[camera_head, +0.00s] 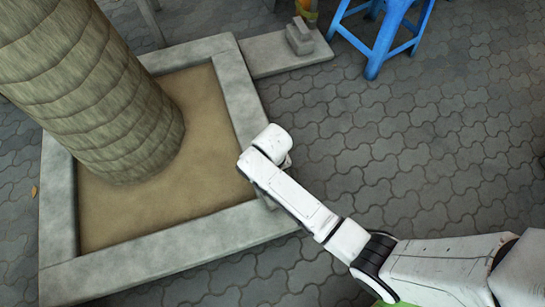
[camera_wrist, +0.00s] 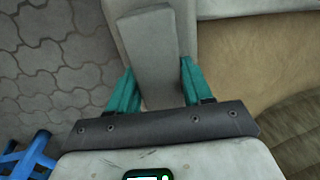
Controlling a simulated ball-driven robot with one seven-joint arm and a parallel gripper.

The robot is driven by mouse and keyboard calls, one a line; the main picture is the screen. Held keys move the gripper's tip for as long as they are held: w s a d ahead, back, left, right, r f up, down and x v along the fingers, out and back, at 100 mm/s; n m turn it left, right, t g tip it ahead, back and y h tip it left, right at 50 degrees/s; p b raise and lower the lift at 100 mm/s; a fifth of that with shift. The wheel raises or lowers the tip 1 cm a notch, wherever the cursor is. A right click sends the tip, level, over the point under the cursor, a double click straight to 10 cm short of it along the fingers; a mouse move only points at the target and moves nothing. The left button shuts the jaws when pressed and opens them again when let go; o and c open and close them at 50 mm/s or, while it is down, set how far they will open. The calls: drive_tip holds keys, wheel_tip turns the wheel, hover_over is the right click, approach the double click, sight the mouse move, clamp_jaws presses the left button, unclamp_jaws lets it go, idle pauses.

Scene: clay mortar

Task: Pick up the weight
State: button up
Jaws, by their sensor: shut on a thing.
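The weight seems to be the grey, long block (camera_wrist: 150,40) in the wrist view. It lies between the two teal fingers of my gripper (camera_wrist: 157,68), one finger on each side, and reaches out past their tips. My gripper is shut on it, above the pale stone edging. Its lower end is hidden by my gripper's body. In the head view my arm hides the gripper and most of what it holds, at the right side of the stone border. Whether the block is clear of the stone cannot be told.
A square stone border (camera_head: 235,95) surrounds soil (camera_head: 200,185) and a thick trunk (camera_head: 95,95). A stone slab (camera_head: 265,62) bears a small grey stepped object (camera_head: 299,37). A blue stool (camera_head: 384,40) stands at the top. Grey paving (camera_head: 440,130) is open on the right.

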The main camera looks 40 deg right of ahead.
clamp_jaws()
idle(0.3)
drive_tip(key=shift+w+r, duration=0.2)
